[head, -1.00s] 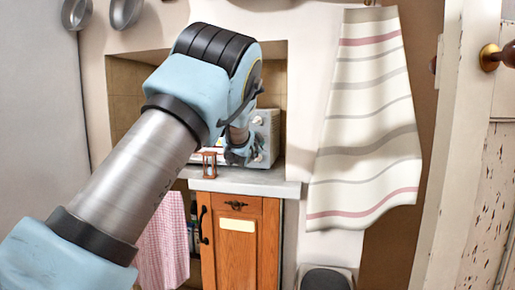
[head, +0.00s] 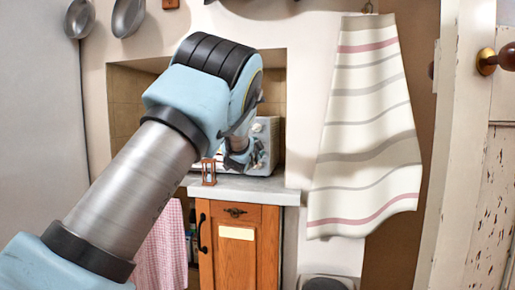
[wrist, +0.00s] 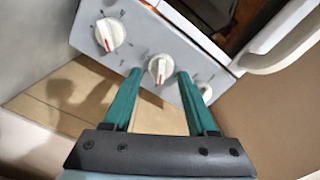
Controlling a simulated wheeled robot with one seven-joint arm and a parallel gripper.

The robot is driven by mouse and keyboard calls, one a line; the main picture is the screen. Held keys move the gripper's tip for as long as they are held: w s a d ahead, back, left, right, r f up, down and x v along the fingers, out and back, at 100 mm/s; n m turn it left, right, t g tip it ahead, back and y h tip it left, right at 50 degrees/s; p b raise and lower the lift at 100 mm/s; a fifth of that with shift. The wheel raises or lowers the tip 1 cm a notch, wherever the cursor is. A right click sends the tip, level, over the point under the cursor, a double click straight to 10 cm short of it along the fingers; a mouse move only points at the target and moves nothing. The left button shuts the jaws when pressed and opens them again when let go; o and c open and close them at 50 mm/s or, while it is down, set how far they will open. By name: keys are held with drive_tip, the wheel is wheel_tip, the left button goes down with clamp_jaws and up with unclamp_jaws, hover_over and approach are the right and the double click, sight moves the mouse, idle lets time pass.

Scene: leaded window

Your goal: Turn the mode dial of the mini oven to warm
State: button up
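The mini oven (head: 266,135) sits in the wall recess, mostly hidden behind my arm in the head view. In the wrist view its light grey panel (wrist: 145,25) carries three white dials with red marks: one dial (wrist: 110,33) at upper left, a middle dial (wrist: 160,69), and one (wrist: 205,92) partly hidden by a finger. I cannot read which is the mode dial. My gripper (wrist: 159,75) is open, its teal fingertips either side of the middle dial; contact is not clear. It also shows small and partly hidden in the head view (head: 241,158).
A small wooden hourglass (head: 209,172) stands on the counter (head: 240,187) in front of the oven. The oven's white door handle (wrist: 285,50) is right of the dials. A striped towel (head: 365,130) hangs at right.

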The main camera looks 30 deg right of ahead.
drive_tip(key=shift+o, duration=0.6)
drive_tip(key=b+v, duration=0.2)
drive_tip(key=v, duration=0.8)
drive_tip(key=shift+s+a, duration=0.3)
